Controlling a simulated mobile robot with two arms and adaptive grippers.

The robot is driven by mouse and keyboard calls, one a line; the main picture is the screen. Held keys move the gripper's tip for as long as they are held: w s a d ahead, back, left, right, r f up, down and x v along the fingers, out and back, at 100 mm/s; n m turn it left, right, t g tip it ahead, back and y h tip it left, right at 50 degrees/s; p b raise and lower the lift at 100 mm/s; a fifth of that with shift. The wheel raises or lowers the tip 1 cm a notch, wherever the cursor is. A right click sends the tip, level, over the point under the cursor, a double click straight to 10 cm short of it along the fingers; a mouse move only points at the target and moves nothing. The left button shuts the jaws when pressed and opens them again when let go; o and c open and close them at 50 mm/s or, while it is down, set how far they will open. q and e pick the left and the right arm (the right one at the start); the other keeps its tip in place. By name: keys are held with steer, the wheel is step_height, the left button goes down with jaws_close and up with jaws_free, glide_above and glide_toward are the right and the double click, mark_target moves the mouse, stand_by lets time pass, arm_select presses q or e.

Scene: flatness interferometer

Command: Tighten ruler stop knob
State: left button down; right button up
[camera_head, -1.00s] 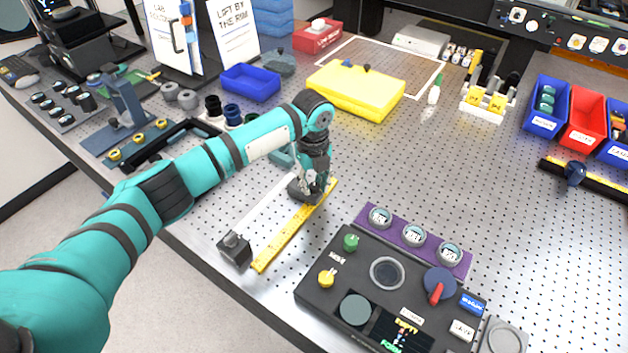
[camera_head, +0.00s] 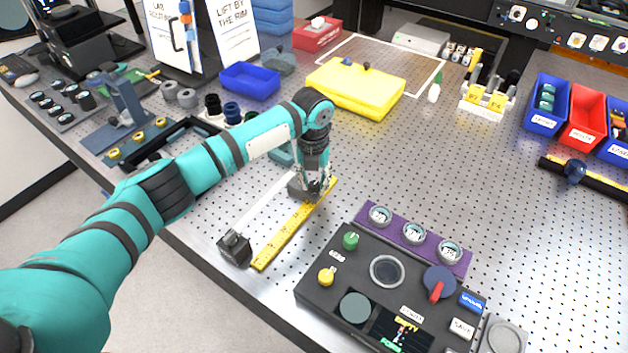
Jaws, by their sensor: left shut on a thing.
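A yellow ruler (camera_head: 284,238) lies on the perforated metal table in front of my left arm. A pale straight bar (camera_head: 265,203) runs beside it, with a dark block (camera_head: 235,249) at its near end. My left gripper (camera_head: 309,190) points down at the far end of the bar and ruler, over a dark stop block. It is shut on the ruler stop knob, which the fingers and wrist hide. My right gripper is not in view.
A black control panel (camera_head: 337,283) with a purple strip of dials (camera_head: 382,232) stands right of the ruler. A yellow box (camera_head: 352,92) lies behind the gripper. Blue and red bins (camera_head: 588,124) stand at far right.

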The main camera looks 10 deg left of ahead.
mark_target(313, 184)
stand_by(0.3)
arm_select(q)
steer(key=c, duration=1)
jaws_free()
steer(key=shift+c, duration=0.2)
steer(key=shift+r, duration=0.1)
step_height(313, 184, up, 12)
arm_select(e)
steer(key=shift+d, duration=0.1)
